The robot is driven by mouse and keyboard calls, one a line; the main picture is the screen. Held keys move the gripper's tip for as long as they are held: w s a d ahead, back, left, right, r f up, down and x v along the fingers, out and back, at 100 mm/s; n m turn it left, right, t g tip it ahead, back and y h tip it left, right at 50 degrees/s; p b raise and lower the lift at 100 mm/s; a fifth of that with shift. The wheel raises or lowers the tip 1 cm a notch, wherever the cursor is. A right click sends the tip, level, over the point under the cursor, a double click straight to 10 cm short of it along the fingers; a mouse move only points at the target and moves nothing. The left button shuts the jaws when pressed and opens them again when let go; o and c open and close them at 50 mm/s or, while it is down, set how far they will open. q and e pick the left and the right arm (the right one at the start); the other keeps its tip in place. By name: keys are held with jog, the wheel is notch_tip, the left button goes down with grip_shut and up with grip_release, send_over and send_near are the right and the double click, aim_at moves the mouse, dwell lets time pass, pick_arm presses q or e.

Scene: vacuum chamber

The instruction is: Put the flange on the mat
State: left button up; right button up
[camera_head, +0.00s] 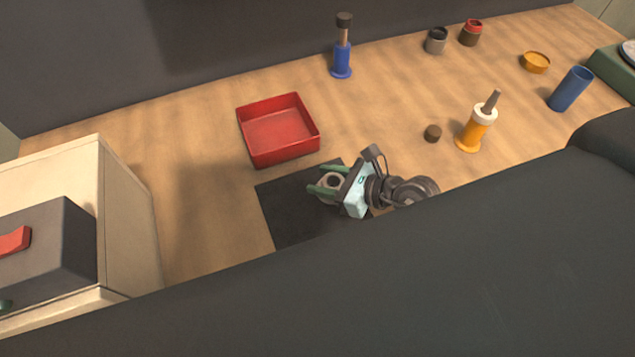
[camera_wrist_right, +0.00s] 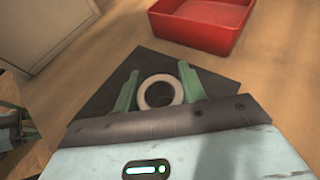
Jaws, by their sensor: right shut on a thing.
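The flange (camera_wrist_right: 160,92) is a pale grey ring between the green fingers of my right gripper (camera_wrist_right: 158,90) in the right wrist view. In the head view the right gripper (camera_head: 328,187) is shut on the flange (camera_head: 332,181). The dark mat (camera_head: 285,215) lies on the table below it, and it also shows in the right wrist view (camera_wrist_right: 150,62). The gripper and flange are over the mat; I cannot tell whether the flange touches it.
A red tray (camera_head: 278,130) stands just behind the mat. A blue-based tool (camera_head: 341,62), a small dark cap (camera_head: 432,132), an orange tool (camera_head: 475,128) and a blue cup (camera_head: 570,89) stand further right. A cabinet (camera_head: 125,220) with a dark box (camera_head: 50,250) is at left.

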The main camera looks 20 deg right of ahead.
aim_at(319, 183)
jog(key=shift+w+a, duration=0.35)
jog(key=shift+w, duration=0.3)
jog(key=f, duration=0.2)
jog(key=w+f, duration=0.1)
jog(key=shift+a, duration=0.35)
jog(key=shift+s+f, duration=0.1)
jog(key=shift+f, duration=0.3)
jog(key=shift+f+b, duration=0.15)
jog(key=shift+b, duration=0.15)
jog(key=o, duration=1.1)
jog(key=shift+c, duration=0.2)
